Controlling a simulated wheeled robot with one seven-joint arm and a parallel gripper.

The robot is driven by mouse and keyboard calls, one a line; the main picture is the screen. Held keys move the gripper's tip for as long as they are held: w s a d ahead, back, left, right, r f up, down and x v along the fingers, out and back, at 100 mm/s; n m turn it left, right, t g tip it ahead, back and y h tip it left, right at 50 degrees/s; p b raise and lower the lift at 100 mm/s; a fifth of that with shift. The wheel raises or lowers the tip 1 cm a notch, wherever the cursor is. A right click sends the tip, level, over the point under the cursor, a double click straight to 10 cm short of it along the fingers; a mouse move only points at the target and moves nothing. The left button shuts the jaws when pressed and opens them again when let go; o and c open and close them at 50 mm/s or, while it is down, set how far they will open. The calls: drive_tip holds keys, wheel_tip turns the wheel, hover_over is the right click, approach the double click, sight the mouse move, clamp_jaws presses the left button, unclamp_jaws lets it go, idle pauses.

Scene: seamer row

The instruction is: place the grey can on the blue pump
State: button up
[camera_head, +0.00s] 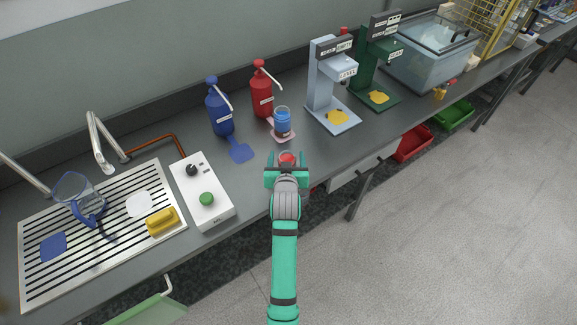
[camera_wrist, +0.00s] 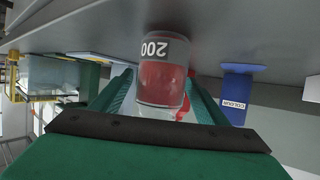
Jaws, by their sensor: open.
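No plainly grey can shows. A clear can with red contents and a grey band marked 200 (camera_wrist: 163,75) is between the fingers of my gripper (camera_wrist: 163,100) in the wrist view. In the head view its red top (camera_head: 287,158) shows between the jaws of my gripper (camera_head: 286,172), at the counter's front edge. The jaws are open; I cannot tell if they touch it. The blue pump (camera_head: 219,112) stands to the left at the back, with a flat blue pad (camera_head: 241,152) in front, bare. A blue-filled jar (camera_head: 283,122) stands on a pink pad.
A red pump (camera_head: 262,95) stands behind the blue jar. A light-blue stand (camera_head: 322,85) and a green stand (camera_head: 370,65) are to the right. A white box with a green button (camera_head: 203,190) and a drainer with goggles (camera_head: 75,195) are left.

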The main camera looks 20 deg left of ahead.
drive_tip(key=shift+w+a+f, duration=0.2)
drive_tip(key=shift+w+f, duration=0.05)
drive_tip(key=shift+w, duration=0.3)
drive_tip(key=c, duration=1.3)
drive_tip(key=shift+c, duration=0.5)
drive_tip(key=shift+r, duration=0.15)
